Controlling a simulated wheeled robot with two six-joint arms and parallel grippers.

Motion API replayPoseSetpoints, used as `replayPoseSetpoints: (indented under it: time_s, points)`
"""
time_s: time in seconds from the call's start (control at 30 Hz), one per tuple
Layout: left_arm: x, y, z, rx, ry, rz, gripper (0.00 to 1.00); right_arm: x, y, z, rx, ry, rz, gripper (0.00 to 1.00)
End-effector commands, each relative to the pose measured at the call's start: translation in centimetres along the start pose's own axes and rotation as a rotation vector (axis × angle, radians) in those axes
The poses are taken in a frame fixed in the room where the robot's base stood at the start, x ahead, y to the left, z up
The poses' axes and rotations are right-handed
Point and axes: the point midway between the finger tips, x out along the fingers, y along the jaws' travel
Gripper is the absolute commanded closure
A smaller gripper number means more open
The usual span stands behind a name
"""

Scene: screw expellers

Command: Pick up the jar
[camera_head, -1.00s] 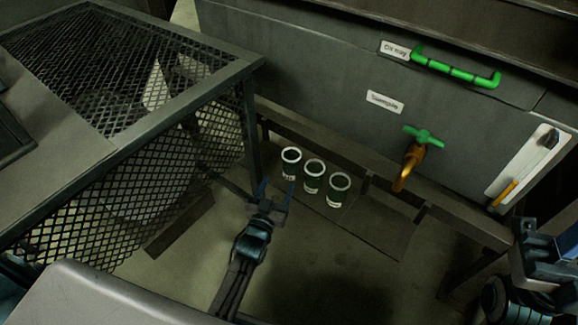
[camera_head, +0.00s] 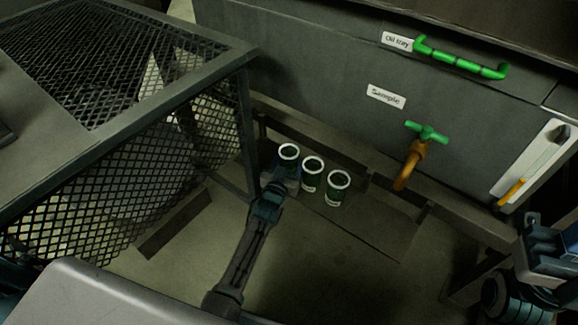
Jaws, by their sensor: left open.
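Three dark green jars with white rims stand upright in a slanting row on a low board: a left jar (camera_head: 289,153), a middle jar (camera_head: 312,175) and a right jar (camera_head: 337,188). My left gripper (camera_head: 285,172) is open and at the left jar, its wrist hiding much of that jar's lower part. I cannot tell whether the fingers touch the jar. Part of my right arm and gripper (camera_head: 548,250) shows at the right edge; its fingers are not clear.
A wire-mesh cage (camera_head: 130,170) with a metal frame stands left of the jars. Behind them is a grey machine (camera_head: 310,75) with a green handle (camera_head: 460,62), a brass tap (camera_head: 410,165) and a panel with a thermometer-like gauge (camera_head: 530,165). Floor in front is clear.

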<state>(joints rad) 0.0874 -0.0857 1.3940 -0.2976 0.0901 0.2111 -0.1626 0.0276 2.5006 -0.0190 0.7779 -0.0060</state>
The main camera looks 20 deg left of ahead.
Motion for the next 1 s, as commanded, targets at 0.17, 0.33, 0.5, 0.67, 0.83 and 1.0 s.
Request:
replayPoseSetpoints:
  time_s: [0.17, 0.33, 0.5, 0.67, 0.83, 1.0]
  points:
    - [0.2, 0.0, 0.0, 0.0, 0.0, 0.0, 0.39, 0.3, 0.1, 0.0, -0.004, 0.013, 0.015, 0.64]
    - [0.2, 0.0, 0.0, 0.0, 0.0, 0.0, 0.57, 0.3, 0.1, 0.0, -0.004, 0.014, 0.016, 0.64]
    - [0.2, 0.0, -0.1, 0.0, 0.001, 0.0, 0.74, 0.2, 0.1, 0.0, -0.003, 0.011, 0.012, 0.64]
    - [0.2, 0.0, -0.1, 0.0, 0.001, 0.0, 0.74, 0.1, 0.0, -0.1, -0.002, 0.008, 0.008, 0.64]
    - [0.2, 0.0, -0.7, 0.0, 0.001, 0.0, 0.74, 0.5, 0.1, -0.1, 0.0, 0.006, 0.003, 0.64]
    - [0.2, 0.0, -2.2, 0.0, 0.002, 0.0, 0.74, 1.6, 0.1, -0.3, 0.008, 0.006, -0.005, 0.64]
